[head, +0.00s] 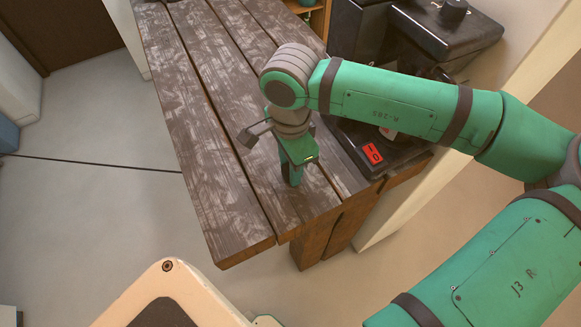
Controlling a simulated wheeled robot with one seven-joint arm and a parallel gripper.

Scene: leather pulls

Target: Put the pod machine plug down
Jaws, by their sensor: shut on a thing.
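My gripper (291,178) points down over the near right part of the wooden table (215,150). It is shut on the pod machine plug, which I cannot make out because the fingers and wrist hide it. I cannot tell whether the fingertips touch the boards. A black machine (445,30), which looks like the pod machine, stands at the table's back right. Its dark base carries a red switch marked 1 and 0 (372,152), to the right of my gripper. My green arm covers part of the machine.
Bare planks lie to the left of my gripper and behind it. The table's front edge (245,253) is close in front of my gripper. A pale wall edge (530,75) runs along the right. A thin dark line (90,163) crosses the floor at the left.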

